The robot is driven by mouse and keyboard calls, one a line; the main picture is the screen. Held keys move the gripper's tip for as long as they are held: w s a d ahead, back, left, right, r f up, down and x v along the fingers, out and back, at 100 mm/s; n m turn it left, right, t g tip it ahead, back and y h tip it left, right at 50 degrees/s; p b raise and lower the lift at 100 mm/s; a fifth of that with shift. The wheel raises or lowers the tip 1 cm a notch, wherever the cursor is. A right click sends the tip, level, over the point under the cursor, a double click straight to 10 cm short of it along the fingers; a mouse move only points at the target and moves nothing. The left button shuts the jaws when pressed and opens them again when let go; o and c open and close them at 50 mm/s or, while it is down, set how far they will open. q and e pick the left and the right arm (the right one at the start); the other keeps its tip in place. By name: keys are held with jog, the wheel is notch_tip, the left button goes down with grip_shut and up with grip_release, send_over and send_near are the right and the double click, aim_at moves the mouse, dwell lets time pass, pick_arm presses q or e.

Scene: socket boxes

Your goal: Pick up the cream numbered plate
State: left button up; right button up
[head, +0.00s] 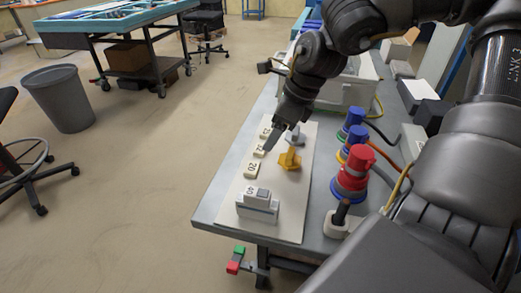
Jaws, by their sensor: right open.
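Several cream numbered plates lie in a row along the left side of a pale board (292,190) on the grey bench. The nearest plate (250,169) reads 20. A second plate (258,149) lies behind it, and another (265,132) is farther back; their numbers are too small to read surely. My right gripper (273,143) is open and points down beside the middle plates, with a finger close to the second one. I cannot tell whether it touches. My left gripper is not in view.
A yellow part (290,159) stands just right of the plates. A grey-and-white block (257,205) sits at the board's near end. Red (356,165) and blue (354,120) connectors with cables crowd the bench's right side.

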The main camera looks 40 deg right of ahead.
jog(key=x, duration=0.2)
jog(key=d+x, duration=0.1)
jog(key=x, duration=0.1)
jog(key=shift+w+a+f, duration=0.1)
jog(key=shift+w+f, duration=0.05)
jog(key=shift+f, duration=0.15)
jog(key=shift+w+a+f, duration=0.15)
jog(key=shift+f, duration=0.15)
jog(key=c, duration=1.1)
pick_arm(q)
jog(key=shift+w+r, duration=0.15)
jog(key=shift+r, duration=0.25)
pick_arm(e)
jog(key=shift+r, duration=0.1)
jog(key=shift+r, duration=0.2)
pick_arm(q)
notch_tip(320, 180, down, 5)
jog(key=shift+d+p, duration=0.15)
jog(key=shift+p, duration=0.8)
pick_arm(e)
notch_tip(320, 180, up, 17)
jog(key=shift+r, duration=0.25)
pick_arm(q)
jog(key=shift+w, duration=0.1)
